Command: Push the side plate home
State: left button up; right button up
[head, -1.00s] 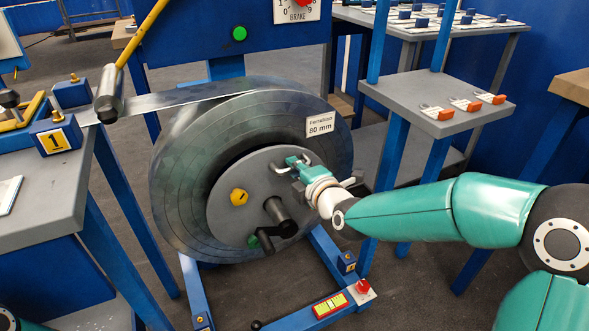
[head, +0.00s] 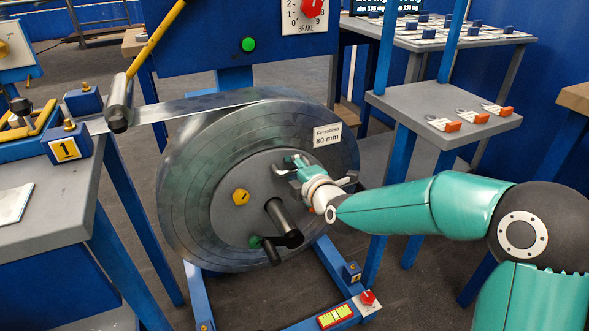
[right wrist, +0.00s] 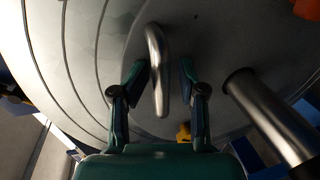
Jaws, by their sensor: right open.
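The side plate (head: 231,215) is a grey disc on the front face of a big coil of metal strip (head: 185,190). It carries a yellow knob (head: 241,197) and metal handles, and a dark shaft (head: 280,217) sticks out of its middle. No clear gap shows between plate and coil in the head view. My right gripper (head: 290,163) is at the plate's upper right. In the right wrist view its open fingers (right wrist: 160,70) stand on either side of a bar handle (right wrist: 158,75); I cannot tell whether they touch the plate. My left gripper is out of view.
A yellow arm with a dark roller (head: 119,105) hangs over the strip at left. A bench with a block marked 1 (head: 65,149) is at left. A grey shelf with orange-tipped tools (head: 440,102) stands at right. A blue floor frame (head: 345,265) is below the coil.

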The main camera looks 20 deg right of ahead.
jog(key=shift+s, duration=0.1)
jog(key=v, duration=1.1)
jog(key=shift+s, duration=0.45)
jog(key=shift+d, duration=0.1)
